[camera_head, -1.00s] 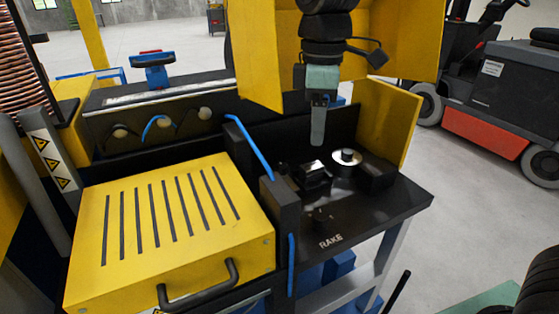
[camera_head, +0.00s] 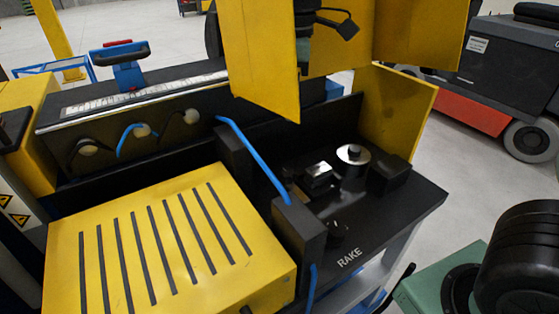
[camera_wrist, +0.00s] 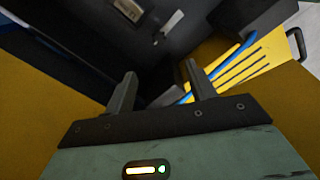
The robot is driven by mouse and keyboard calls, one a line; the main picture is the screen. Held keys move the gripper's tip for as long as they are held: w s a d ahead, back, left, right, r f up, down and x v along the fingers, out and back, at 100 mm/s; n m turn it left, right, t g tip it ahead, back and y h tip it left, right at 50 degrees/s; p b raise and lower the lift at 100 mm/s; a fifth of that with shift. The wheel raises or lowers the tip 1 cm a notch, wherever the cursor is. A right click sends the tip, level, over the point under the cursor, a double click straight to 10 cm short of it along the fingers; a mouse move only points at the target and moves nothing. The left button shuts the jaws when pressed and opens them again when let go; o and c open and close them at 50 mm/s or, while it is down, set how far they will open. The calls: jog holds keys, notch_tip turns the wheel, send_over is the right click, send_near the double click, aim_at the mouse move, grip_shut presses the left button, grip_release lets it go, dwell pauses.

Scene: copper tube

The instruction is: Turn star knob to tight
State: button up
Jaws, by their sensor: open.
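A small dark knob (camera_head: 336,229) sits low on the black machine table (camera_head: 402,222), just behind the white RAKE lettering. It may be the star knob; its lobes and any tight marking are too dark to make out. My gripper (camera_wrist: 160,80) shows in the wrist view with its two fingers apart and nothing between them. I cannot identify the knob in the wrist view.
A round silver-topped part (camera_head: 352,154) and a shiny block (camera_head: 318,174) stand behind the knob. A black post (camera_head: 300,238) with a blue edge and a slotted yellow cover (camera_head: 165,255) lie left. A yellow side plate (camera_head: 397,110) rises at the back right.

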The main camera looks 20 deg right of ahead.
aim_at(288, 172)
notch_tip(288, 172, down, 18)
jog(key=shift+w+r+p, duration=0.15)
jog(key=shift+r+p, duration=0.1)
jog(key=shift+p, duration=0.35)
jog(key=shift+c, duration=0.4)
grip_shut()
jog(key=shift+w, duration=0.1)
